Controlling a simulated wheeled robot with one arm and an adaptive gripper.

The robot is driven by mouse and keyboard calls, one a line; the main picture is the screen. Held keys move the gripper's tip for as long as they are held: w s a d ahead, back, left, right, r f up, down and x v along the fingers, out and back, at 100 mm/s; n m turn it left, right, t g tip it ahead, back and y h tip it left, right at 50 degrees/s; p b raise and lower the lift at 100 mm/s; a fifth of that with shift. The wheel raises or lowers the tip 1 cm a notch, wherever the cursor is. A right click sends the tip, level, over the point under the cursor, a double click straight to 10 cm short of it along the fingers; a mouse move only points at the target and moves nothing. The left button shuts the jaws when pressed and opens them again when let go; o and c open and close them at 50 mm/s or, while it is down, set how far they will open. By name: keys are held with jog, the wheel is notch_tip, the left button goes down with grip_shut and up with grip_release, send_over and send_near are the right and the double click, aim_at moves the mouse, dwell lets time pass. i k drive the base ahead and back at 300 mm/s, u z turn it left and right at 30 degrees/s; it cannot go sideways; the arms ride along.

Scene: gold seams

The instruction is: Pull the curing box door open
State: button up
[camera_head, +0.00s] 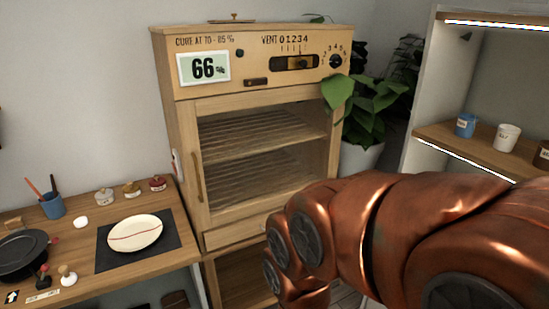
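The curing box (172,110) is a tall wooden cabinet in the middle of the head view. Its door (261,207) has a wooden frame and a clear pane, with racks visible behind it, and looks closed. A vertical wooden handle (199,177) is on the door's left side. My copper arm fills the lower right, in front of the cabinet's lower right part. My gripper's fingers do not show.
A wooden table at the left bears a plate (135,232) on a dark mat (106,258), small jars, a brush cup (53,206) and a black bowl (20,254). A potted plant (361,160) stands right of the cabinet. A shelf (433,137) with cups is at far right.

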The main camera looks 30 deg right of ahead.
aim_at(187, 110)
jog(key=u, duration=0.35)
jog(key=k, duration=0.95)
jog(key=u, duration=0.75)
jog(key=i, duration=0.5)
jog(key=u, duration=0.15)
